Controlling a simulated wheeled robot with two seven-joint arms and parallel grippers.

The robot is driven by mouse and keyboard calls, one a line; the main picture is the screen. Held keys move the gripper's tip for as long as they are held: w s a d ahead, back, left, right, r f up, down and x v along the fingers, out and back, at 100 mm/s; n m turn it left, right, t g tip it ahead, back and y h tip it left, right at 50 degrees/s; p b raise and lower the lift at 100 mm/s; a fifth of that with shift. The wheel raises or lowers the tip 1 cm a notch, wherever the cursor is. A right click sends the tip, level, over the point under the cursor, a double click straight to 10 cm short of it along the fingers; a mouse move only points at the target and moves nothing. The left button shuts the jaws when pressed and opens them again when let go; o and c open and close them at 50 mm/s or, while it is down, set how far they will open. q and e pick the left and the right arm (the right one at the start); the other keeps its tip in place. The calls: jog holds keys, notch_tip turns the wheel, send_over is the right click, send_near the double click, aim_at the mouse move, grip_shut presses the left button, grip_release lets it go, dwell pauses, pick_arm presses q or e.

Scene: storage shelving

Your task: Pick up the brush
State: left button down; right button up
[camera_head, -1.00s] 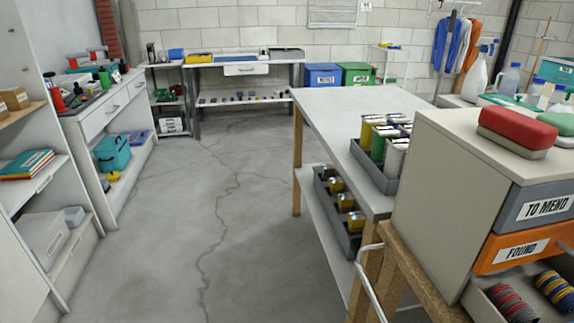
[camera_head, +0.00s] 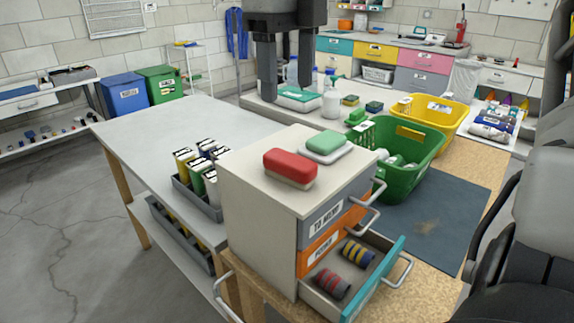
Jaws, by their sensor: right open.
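A rounded red block with a pale underside (camera_head: 290,168) lies on top of the pale drawer cabinet (camera_head: 262,195); it may be the brush, but bristles cannot be made out. Behind it on the same top is a green block (camera_head: 322,141) on a whitish base. My right gripper (camera_head: 287,92) hangs at the top middle, fingers pointing down, open and empty. It appears above and behind the cabinet top in the picture, apart from both blocks. My left gripper is not in view.
The cabinet's lowest drawer (camera_head: 398,258) is pulled out, holding striped rolls. A green basket (camera_head: 425,150) and a yellow basket (camera_head: 452,112) stand to the right. Floor at far left is clear.

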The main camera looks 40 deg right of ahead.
send_over(287, 157)
jog(key=f, duration=0.8)
jog(key=shift+s+a+f, duration=0.25)
jog(key=shift+s+a, duration=0.05)
jog(key=shift+s, duration=0.1)
jog(key=f, duration=0.2)
jog(key=f+p, duration=0.1)
jog(key=f, duration=0.1)
jog(key=shift+w+d, duration=0.3)
jog(key=shift+w, duration=0.1)
jog(key=shift+f, duration=0.6)
jog(key=c, duration=1.1)
